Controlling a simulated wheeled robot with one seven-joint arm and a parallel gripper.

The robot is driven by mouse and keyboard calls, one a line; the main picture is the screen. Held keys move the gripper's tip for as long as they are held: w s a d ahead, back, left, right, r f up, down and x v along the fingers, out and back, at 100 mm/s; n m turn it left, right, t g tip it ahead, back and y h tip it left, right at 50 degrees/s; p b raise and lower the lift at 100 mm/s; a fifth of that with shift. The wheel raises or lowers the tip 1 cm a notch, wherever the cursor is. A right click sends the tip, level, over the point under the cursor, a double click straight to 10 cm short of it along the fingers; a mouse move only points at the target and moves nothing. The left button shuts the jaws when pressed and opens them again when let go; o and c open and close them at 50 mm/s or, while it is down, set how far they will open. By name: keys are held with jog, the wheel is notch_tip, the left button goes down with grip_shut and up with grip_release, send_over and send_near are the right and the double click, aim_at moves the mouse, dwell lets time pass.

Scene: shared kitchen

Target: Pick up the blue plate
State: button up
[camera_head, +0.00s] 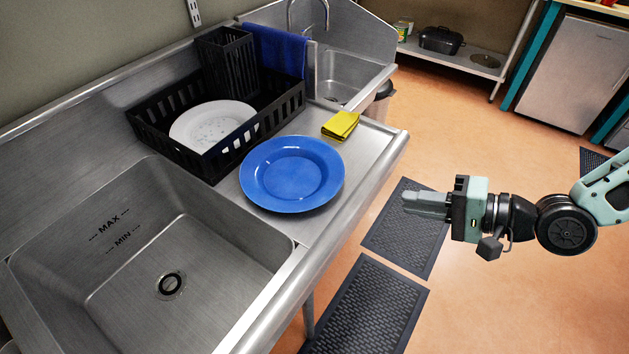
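The blue plate (292,173) lies face up on the metal counter between the large sink and the small sink. It sits close to the front edge, just right of the black dish rack. My gripper (406,203) is to the right of the plate, out past the counter's front edge and over the floor. It points left toward the counter and is apart from the plate. Its fingers are seen from the side and overlap, so the gap between them cannot be seen. Nothing shows between the fingertips.
A black dish rack (281,119) holds a white plate (213,124). A yellow cloth (341,125) lies behind the blue plate. A blue towel (277,49) hangs behind the rack. The large sink (120,290) is empty. Dark mats (372,306) lie on the open floor.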

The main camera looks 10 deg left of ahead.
jog(key=p, duration=0.2)
send_near(332, 191)
jog(key=x, duration=0.4)
jog(key=shift+a, duration=0.15)
jog(key=p+x, duration=0.2)
jog(key=x, duration=0.2)
jog(key=shift+w+a+f, duration=0.25)
jog(key=shift+a+f, duration=0.05)
jog(key=shift+a, duration=0.25)
grip_shut()
